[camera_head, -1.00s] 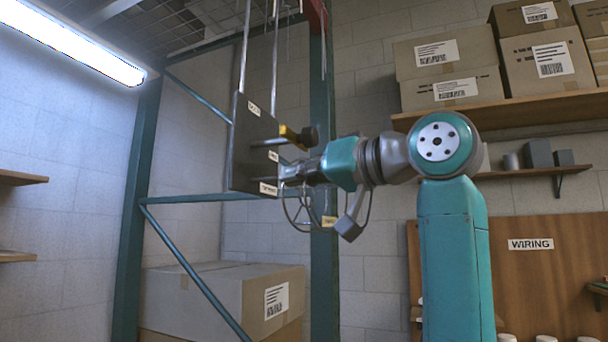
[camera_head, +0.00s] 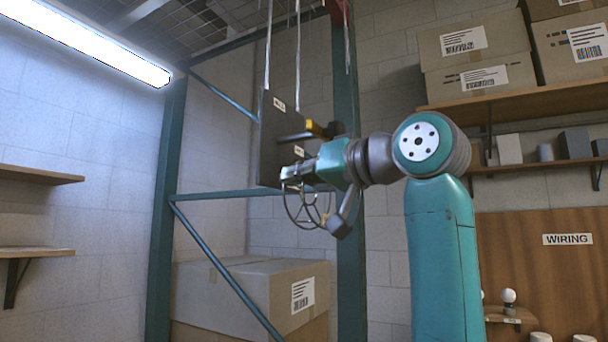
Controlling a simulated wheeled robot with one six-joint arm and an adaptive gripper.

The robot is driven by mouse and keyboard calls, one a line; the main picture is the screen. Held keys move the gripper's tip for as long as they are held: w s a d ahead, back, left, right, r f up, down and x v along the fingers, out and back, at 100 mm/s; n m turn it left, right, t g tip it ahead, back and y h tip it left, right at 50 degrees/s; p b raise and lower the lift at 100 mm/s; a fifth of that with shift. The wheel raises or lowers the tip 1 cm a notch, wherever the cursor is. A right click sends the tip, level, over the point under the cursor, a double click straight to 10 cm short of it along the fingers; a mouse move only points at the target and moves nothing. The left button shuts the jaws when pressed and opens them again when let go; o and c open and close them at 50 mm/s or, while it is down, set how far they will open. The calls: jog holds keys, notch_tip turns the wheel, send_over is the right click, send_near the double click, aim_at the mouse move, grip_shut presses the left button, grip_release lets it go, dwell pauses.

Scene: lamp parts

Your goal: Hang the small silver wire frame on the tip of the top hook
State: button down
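The small silver wire frame (camera_head: 291,213), a thin looped cage, is below and at the fingers of my gripper (camera_head: 290,177). My gripper appears shut on its upper part; the finger contact is too small to see clearly. A dark hanging panel (camera_head: 270,150) with small white labels is just left of and behind my gripper. A dark rod, likely the top hook (camera_head: 292,138), sticks out to the right from the panel, above my gripper. A yellow and black piece (camera_head: 316,129) is beside it. The panel's lower right part is hidden behind my gripper.
Thin rods (camera_head: 267,50) hold the panel from above. A teal rack post (camera_head: 349,240) stands behind my wrist. A large cardboard box (camera_head: 245,290) sits below. Shelves with boxes (camera_head: 480,75) are at the right. The space left of the panel is open.

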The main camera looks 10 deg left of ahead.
jog(key=shift+w+a+f, duration=0.1)
jog(key=shift+w+a, duration=0.2)
jog(key=shift+a, duration=0.55)
jog(key=shift+w+a+f, duration=0.25)
jog(key=shift+a+f, duration=0.4)
jog(key=shift+f, duration=0.1)
jog(key=c, duration=1.2)
grip_release()
jog(key=shift+c, duration=0.2)
jog(key=shift+d, duration=0.1)
jog(key=v, duration=1.2)
